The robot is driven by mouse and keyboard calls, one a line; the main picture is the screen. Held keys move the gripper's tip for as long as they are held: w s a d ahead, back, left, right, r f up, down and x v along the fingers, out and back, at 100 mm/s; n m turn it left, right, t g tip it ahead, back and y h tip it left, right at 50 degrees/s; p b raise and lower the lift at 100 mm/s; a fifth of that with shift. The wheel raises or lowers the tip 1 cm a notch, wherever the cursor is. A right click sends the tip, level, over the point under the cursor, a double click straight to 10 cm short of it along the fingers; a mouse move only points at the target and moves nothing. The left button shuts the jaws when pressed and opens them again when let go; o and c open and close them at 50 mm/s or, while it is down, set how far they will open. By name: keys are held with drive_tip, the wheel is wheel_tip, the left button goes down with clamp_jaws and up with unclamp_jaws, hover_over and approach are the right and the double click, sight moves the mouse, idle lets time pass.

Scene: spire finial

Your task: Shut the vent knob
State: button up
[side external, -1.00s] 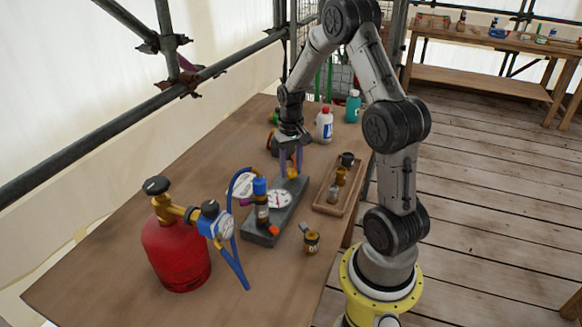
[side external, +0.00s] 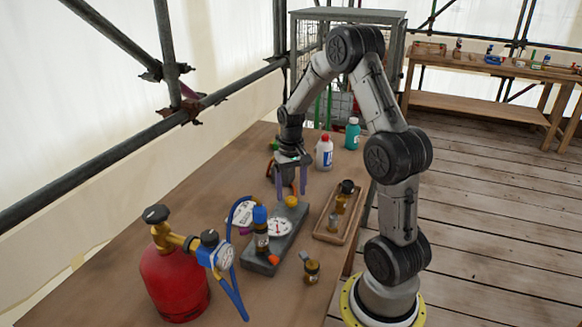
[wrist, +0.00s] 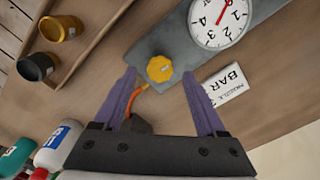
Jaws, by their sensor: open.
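The vent knob is a yellow, scalloped knob (wrist: 159,68) on the end of a grey block (wrist: 171,38). In the side view the knob (side external: 291,201) sits at the far end of the grey block (side external: 262,262), behind a round white dial (side external: 279,227). My gripper (side external: 291,194) is open and points down above that end. In the wrist view its purple fingers (wrist: 159,76) stand on either side of the knob, with gaps visible. I cannot tell how far the tips are above the block, or which way the knob is turned.
A red gas cylinder (side external: 175,285) with a blue hose stands at the near left. A wooden tray (side external: 327,237) with brass fittings lies right of the block, and a loose fitting (side external: 311,271) nearer. Bottles (side external: 324,153) stand behind. An orange cable (wrist: 136,98) passes near the fingers.

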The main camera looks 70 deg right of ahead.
sight(289, 200)
wheel_tip(289, 200, up, 12)
idle(0.4)
drive_tip(key=shift+f, duration=0.1)
drive_tip(key=s+a+r+n+t+h, duration=0.1)
drive_tip(key=a+r+n+t, duration=0.1)
drive_tip(key=a+r, duration=0.45)
drive_tip(key=s+a+r+n+t, duration=0.1)
drive_tip(key=a+r+n, duration=0.2)
drive_tip(key=a, duration=0.7)
drive_tip(key=s+a+f+n+t+y, duration=0.1)
drive_tip(key=s+a+f+n, duration=0.3)
drive_tip(key=s+a, duration=0.4)
drive_tip(key=s+t, duration=0.1)
drive_tip(key=s, duration=0.2)
drive_tip(key=shift+s+f+t, duration=0.2)
drive_tip(key=shift+s+t, duration=0.1)
